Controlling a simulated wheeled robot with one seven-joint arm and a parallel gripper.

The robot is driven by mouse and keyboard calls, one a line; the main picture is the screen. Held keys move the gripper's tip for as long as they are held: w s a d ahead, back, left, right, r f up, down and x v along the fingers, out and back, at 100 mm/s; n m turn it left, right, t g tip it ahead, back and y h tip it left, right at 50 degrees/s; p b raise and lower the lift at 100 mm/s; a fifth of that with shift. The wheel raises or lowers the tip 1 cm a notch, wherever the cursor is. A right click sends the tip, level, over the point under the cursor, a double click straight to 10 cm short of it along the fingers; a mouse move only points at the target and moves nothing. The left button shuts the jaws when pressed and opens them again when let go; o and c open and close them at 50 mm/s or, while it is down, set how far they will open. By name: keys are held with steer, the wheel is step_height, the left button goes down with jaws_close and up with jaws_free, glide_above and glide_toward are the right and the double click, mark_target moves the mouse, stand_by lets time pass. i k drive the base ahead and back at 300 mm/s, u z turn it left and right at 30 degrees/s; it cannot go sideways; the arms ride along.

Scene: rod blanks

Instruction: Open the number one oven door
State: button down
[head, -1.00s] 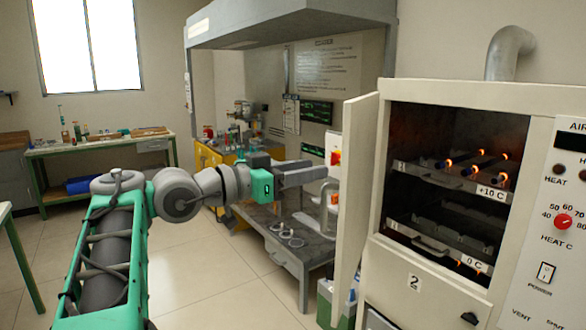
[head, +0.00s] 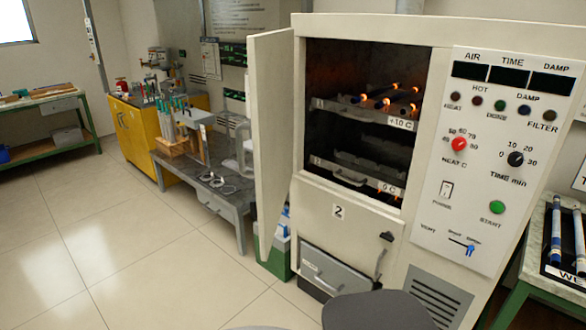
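The white oven (head: 365,22) stands right of centre in the head view. Its upper door (head: 272,130) stands open, swung out to the left and seen nearly edge-on; no number shows on it. Inside the open chamber, the upper rack (head: 352,112), tagged +10 C, holds several dark rods (head: 380,92) with glowing orange ends. A lower rack (head: 345,176) is tagged 0 C. The lower door (head: 320,235), marked 2, is shut, with a dark handle (head: 381,262) at its right.
The control panel (head: 480,180) is at the oven's right. A side table at the far right bears blue and white rods (head: 556,240). A grey bench (head: 215,190) and a green container (head: 276,258) stand left of the oven. The floor (head: 130,250) at left is clear.

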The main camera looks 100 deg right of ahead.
mark_target(270, 54)
steer(key=z, duration=0.5)
steer(key=k, duration=1.2)
steer(key=z, duration=0.4)
steer(key=i, duration=0.75)
steer(key=z, duration=0.3)
